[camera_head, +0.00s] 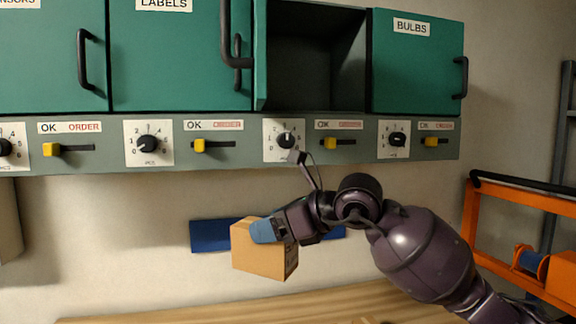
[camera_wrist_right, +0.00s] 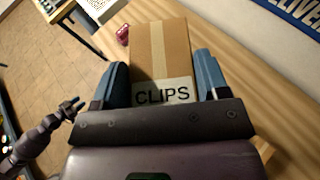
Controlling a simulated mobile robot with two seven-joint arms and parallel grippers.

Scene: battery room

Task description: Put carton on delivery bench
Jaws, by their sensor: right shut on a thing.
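The carton (camera_head: 258,252) is a tan box held in the air in front of the wall, above the wooden bench (camera_head: 330,303). In the right wrist view the carton (camera_wrist_right: 160,50) has a pale tape strip and a label reading CLIPS. My right gripper (camera_head: 265,231) is shut on it, with one blue finger on each side. The wooden bench top (camera_wrist_right: 240,75) lies below it, beside a blue sign (camera_wrist_right: 291,12) with partly cut-off lettering. My left gripper (camera_wrist_right: 72,106) is small at the left of the right wrist view; its jaws are unclear.
Green cabinets (camera_head: 165,60) hang above, one compartment (camera_head: 318,60) open. A grey panel (camera_head: 235,155) with dials and yellow sliders runs below them. An orange frame (camera_head: 500,235) stands at right. A small red thing (camera_wrist_right: 122,35) lies near the bench edge; much of the bench looks clear.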

